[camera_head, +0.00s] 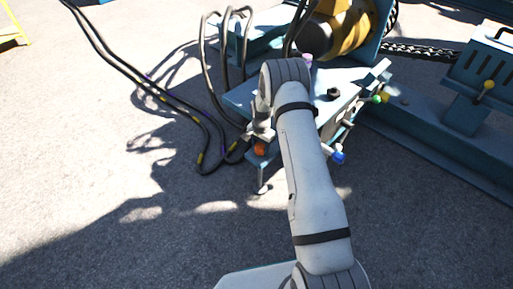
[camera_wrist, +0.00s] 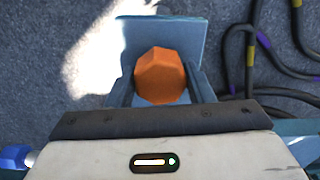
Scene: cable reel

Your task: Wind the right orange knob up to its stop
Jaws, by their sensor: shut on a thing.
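An orange faceted knob (camera_wrist: 162,76) sits in the middle of the wrist view, against a blue-grey plate. My gripper (camera_wrist: 162,88) is shut on it, with a finger along each side. In the head view the orange knob (camera_head: 260,149) shows at the left front corner of the blue console (camera_head: 241,98). My gripper (camera_head: 262,132) is there just above it, partly hidden by my arm. Only one orange knob shows. The knob's stop and its turn angle cannot be made out.
A blue knob (camera_head: 338,157) is on the console's front to the right, with green and yellow ones (camera_head: 380,98) beyond. Dark cables (camera_head: 205,120) loop down left of the console. A cable reel (camera_head: 340,28) stands behind. Open ground lies front left.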

